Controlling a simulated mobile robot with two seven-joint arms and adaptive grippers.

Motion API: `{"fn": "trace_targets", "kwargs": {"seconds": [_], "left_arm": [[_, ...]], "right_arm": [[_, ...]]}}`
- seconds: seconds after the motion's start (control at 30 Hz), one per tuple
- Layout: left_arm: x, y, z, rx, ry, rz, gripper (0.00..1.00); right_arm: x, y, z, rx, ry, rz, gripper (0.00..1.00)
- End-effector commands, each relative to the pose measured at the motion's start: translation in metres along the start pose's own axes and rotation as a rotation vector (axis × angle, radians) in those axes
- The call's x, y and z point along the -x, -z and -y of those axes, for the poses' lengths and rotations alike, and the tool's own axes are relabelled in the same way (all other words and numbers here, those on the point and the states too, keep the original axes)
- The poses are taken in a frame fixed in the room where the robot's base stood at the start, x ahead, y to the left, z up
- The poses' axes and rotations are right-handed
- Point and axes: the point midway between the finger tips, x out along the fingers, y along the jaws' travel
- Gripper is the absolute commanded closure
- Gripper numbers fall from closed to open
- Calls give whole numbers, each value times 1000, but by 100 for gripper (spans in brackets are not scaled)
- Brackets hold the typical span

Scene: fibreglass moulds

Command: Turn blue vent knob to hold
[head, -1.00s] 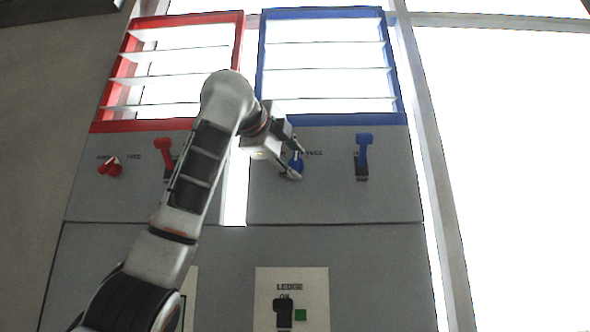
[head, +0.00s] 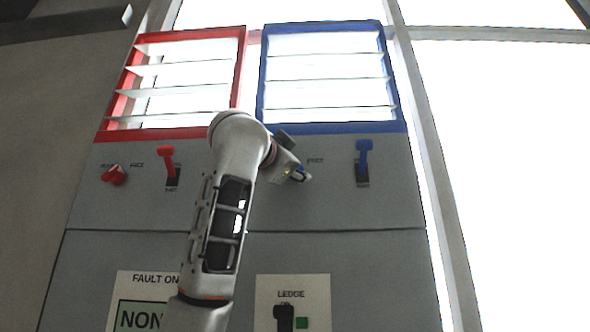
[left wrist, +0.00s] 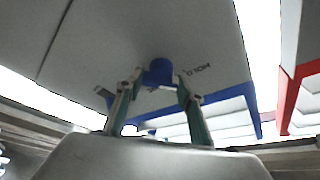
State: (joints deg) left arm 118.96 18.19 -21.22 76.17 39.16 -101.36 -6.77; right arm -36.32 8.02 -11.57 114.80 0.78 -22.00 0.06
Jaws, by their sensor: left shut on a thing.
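The blue vent knob (left wrist: 160,72) is on the grey panel, between the two fingers of my left gripper (left wrist: 158,88) in the left wrist view. The fingers are shut on it from both sides. A HOLD label (left wrist: 197,70) is printed beside the knob. Another label on its other side is partly covered by a finger. In the head view, my left gripper (head: 297,174) is at the blue knob, which it mostly hides. Which way the knob points is hard to tell. My right gripper is in neither view.
A blue lever (head: 364,157) is right of the knob. A red knob (head: 113,174) and red lever (head: 167,160) are on the left. Blue (head: 330,128) and red (head: 165,135) louvre frames stand above. A LEDGE plate (head: 318,285) is below.

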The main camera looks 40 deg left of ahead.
Motion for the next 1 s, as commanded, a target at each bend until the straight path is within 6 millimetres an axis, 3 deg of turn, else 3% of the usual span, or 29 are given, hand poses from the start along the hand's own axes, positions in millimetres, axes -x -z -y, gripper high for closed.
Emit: {"fn": "trace_targets", "kwargs": {"seconds": [0.77, 0.8, 0.83, 1.0], "left_arm": [[-1, -1, -4, 85, 32, 4, 84], [-1, -1, -4, 84, 32, 4, 53], [-1, -1, -4, 84, 32, 4, 46], [-1, -1, -3, 85, 33, 3, 46]], "right_arm": [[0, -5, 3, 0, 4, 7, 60], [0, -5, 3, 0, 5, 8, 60], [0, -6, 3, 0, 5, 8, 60], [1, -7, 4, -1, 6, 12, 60]]}}
